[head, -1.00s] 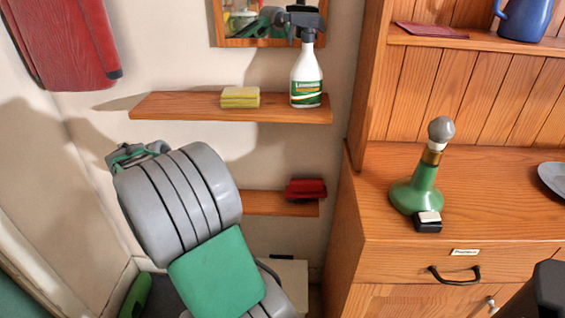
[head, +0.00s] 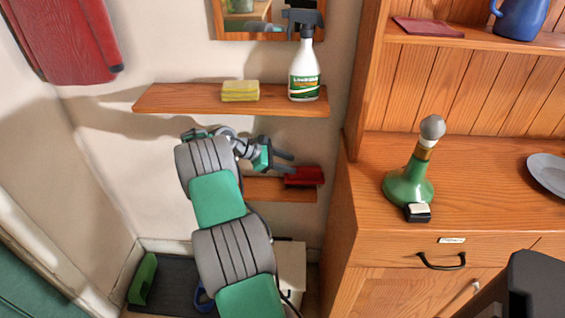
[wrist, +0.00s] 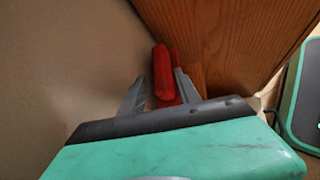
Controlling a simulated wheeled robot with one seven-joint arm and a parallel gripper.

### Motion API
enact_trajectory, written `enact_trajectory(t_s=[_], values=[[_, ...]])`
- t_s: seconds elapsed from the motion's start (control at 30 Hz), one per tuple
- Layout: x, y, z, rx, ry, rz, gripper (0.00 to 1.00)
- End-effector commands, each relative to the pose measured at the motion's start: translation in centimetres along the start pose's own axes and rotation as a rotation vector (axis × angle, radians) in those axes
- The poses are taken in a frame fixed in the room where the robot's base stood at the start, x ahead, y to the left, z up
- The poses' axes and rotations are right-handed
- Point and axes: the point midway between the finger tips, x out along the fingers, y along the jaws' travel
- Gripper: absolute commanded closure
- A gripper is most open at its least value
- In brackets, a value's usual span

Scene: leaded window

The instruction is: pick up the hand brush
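The hand brush, a small red block-like thing (head: 304,177), lies at the right end of the lower wooden shelf (head: 262,190). My gripper (head: 288,163) is open beside it, with its fingers pointing right toward the brush from the left and slightly above. In the wrist view the red brush (wrist: 163,72) shows ahead and partly between the two spread grey fingers of my gripper (wrist: 158,80). Its near end is partly hidden by the gripper body. I cannot tell whether a finger touches it.
The upper shelf (head: 180,98) holds a yellow sponge (head: 240,91) and a spray bottle (head: 304,75), above my gripper. A wooden dresser (head: 345,215) stands close on the right, with a green bottle (head: 409,185) on it. A red case (head: 75,40) hangs at the upper left.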

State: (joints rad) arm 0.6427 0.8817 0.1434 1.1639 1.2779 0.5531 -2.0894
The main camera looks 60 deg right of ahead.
Motion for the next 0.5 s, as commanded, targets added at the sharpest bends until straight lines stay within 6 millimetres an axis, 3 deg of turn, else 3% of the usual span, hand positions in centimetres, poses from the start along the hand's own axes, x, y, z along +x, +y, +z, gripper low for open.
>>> enact_trajectory(t_s=[0.2, 0.5], values=[[3.9, -0.1, -0.1, 0.001, 0.000, -0.003, 0.61], [5.5, 0.0, -0.1, 0.000, 0.001, 0.000, 0.61]])
